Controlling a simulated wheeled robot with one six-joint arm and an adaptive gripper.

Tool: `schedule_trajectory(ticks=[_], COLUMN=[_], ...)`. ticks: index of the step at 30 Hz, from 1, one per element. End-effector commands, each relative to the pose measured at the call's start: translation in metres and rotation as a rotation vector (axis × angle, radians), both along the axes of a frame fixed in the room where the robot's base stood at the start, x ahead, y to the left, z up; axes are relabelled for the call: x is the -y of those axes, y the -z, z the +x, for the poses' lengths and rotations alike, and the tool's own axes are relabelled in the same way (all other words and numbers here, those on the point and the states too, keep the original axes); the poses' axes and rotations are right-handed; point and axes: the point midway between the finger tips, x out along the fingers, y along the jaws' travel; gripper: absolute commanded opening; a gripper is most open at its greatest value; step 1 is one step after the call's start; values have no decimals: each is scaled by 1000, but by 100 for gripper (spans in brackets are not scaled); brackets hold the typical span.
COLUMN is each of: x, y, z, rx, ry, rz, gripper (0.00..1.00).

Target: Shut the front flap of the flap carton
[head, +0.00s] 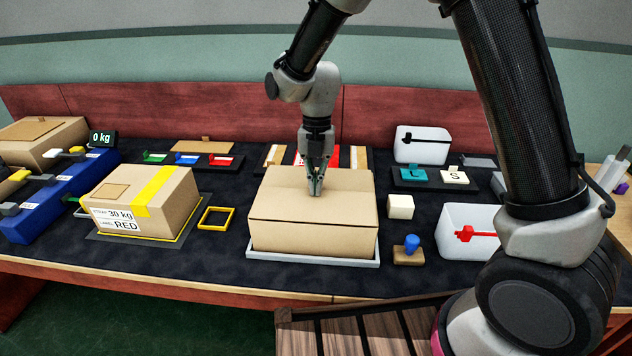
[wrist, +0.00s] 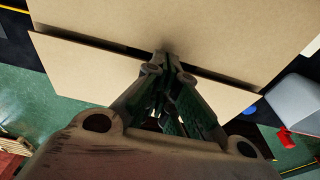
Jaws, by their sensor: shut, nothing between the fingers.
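The flap carton (head: 312,238) is a brown box on a light grey tray (head: 315,260) at the middle of the table. Its top panel (head: 275,195) lies flat. A dark line runs along the front edge of the top. In the wrist view a dark gap parts the top panel (wrist: 225,30) from a brown front strip (wrist: 75,68), which looks like the front flap; its exact angle cannot be told. My gripper (head: 316,193) is shut and empty, pointing down over the top. Its tips (wrist: 165,55) show near the gap; whether they touch the cardboard is unclear.
A taped carton (head: 165,205) stands to the left, with a yellow frame (head: 215,218) beside it. A white cube (head: 400,206), a blue-knobbed stamp (head: 409,249) and a white bin (head: 455,215) are to the right. Racks of coloured pieces lie behind.

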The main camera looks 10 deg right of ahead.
Motion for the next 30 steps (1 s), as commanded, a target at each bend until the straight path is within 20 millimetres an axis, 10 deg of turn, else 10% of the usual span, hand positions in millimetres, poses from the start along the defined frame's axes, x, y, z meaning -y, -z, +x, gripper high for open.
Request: schedule_trajectory(ticks=[19, 30], x=[0, 2], y=[-23, -98], z=[1, 13], rx=[1, 5], ry=[0, 0], rz=[1, 3], gripper=[0, 0])
